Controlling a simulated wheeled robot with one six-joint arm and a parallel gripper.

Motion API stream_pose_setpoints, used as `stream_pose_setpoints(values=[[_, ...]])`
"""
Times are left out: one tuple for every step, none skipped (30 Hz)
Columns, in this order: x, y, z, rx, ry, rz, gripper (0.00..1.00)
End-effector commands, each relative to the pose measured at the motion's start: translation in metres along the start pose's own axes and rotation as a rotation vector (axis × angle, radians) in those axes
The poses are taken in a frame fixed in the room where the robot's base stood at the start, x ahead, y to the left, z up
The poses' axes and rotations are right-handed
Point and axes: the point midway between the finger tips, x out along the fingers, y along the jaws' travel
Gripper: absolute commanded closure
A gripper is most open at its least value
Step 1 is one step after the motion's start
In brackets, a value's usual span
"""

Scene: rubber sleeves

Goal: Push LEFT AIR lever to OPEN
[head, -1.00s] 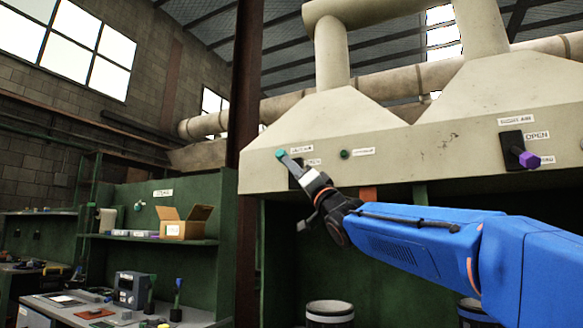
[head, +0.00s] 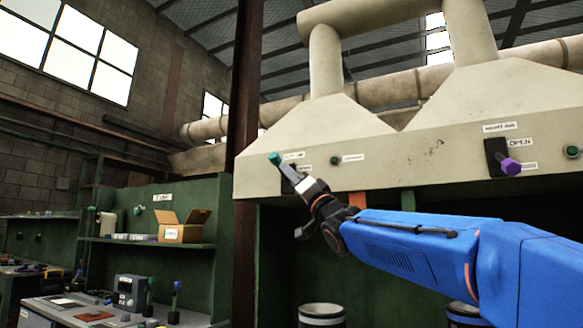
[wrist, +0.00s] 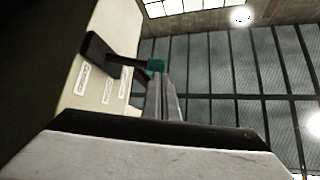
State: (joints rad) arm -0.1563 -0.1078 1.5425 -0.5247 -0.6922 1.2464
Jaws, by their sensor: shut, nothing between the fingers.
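The left air lever has a teal knob (head: 274,158) and sits at the left end of the beige hood panel. In the wrist view its teal knob (wrist: 155,66) sticks out on a dark arm from a black plate (wrist: 98,55). My gripper (head: 283,167) is shut and empty, with its grey fingertips right at the knob. In the wrist view the closed fingers (wrist: 163,88) end just below the knob; I cannot tell whether they touch it. My gripper partly hides the plate and its labels in the head view.
A second lever with a purple knob (head: 510,167) is at the panel's right, beside an OPEN label (head: 520,142). A green button (head: 335,160) sits between the levers. A rusty post (head: 247,90) stands just left of the panel. A cardboard box (head: 183,228) is on a shelf.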

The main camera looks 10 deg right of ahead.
Motion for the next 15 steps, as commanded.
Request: stream_pose_setpoints(values=[[-0.003, 0.000, 0.002, 0.001, 0.000, 0.000, 1.00], [-0.007, -0.001, 0.001, 0.001, 0.000, 0.001, 1.00], [-0.011, -0.001, 0.001, 0.000, 0.000, 0.001, 1.00], [-0.014, -0.001, 0.001, 0.000, 0.000, 0.002, 1.00], [-0.018, -0.001, 0.001, 0.001, 0.000, 0.002, 1.00], [-0.022, -0.002, 0.001, 0.001, 0.000, 0.001, 1.00], [-0.026, -0.003, 0.001, 0.000, 0.000, 0.000, 1.00], [-0.029, -0.003, 0.001, 0.001, 0.000, 0.000, 1.00], [-0.035, -0.003, 0.001, 0.001, 0.000, 0.001, 1.00], [-0.038, -0.004, 0.001, 0.001, 0.000, 0.001, 1.00], [-0.043, -0.004, 0.001, 0.001, -0.001, 0.002, 1.00], [-0.049, -0.005, 0.001, 0.000, 0.000, 0.001, 1.00], [-0.054, -0.006, 0.001, 0.000, 0.000, 0.001, 1.00], [-0.059, -0.006, 0.001, 0.000, 0.000, 0.002, 1.00], [-0.066, -0.007, 0.000, 0.000, 0.000, 0.002, 1.00]])
